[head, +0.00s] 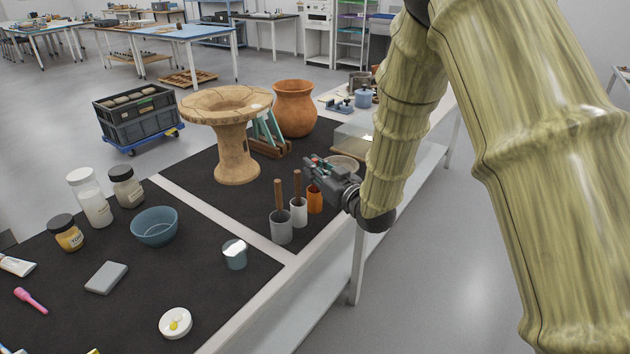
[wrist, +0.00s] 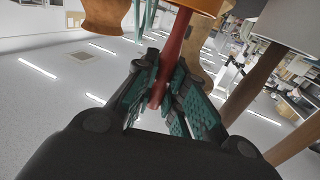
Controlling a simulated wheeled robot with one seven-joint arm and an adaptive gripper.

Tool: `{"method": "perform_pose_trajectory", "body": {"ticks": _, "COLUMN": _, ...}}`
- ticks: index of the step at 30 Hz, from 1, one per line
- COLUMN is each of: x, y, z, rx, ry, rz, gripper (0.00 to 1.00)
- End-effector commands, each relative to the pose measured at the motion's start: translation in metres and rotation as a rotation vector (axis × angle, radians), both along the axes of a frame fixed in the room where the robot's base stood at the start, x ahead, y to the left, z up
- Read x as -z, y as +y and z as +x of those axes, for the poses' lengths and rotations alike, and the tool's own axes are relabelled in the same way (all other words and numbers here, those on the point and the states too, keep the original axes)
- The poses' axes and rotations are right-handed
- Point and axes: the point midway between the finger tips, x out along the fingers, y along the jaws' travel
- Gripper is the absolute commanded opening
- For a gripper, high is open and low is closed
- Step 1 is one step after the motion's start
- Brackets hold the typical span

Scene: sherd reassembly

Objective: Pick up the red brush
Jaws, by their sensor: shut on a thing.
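My gripper (head: 316,168) is shut on the red brush's handle, just above the orange cup (head: 315,202). In the wrist view, the red handle (wrist: 177,38) runs between the green-padded fingers of my gripper (wrist: 167,88). That view appears upside down, and the handle meets the orange cup (wrist: 203,5) at the top edge. The brush's other end is hidden by the cup. In the head view, the gripper hides most of the handle.
A white cup (head: 299,213) and a grey cup (head: 281,230), each with a brown handle standing in it, are close to the left of the orange cup. A shallow bowl (head: 343,163) lies behind my gripper. A large clay stand (head: 236,150) and clay pot (head: 295,108) stand farther back.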

Motion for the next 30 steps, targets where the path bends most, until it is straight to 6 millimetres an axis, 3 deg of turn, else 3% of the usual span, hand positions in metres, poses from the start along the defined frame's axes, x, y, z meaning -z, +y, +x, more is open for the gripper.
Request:
{"method": "perform_pose_trajectory", "body": {"ticks": 8, "x": -0.005, "y": 0.000, "z": 0.000, "rx": 0.000, "ry": -0.001, "rz": 0.000, "gripper": 0.00}}
{"method": "perform_pose_trajectory", "body": {"ticks": 24, "x": -0.084, "y": 0.000, "z": 0.000, "rx": 0.000, "ry": -0.003, "rz": 0.001, "gripper": 0.00}}
{"method": "perform_pose_trajectory", "body": {"ticks": 30, "x": -0.098, "y": 0.000, "z": 0.000, "rx": 0.000, "ry": -0.001, "rz": 0.001, "gripper": 0.00}}
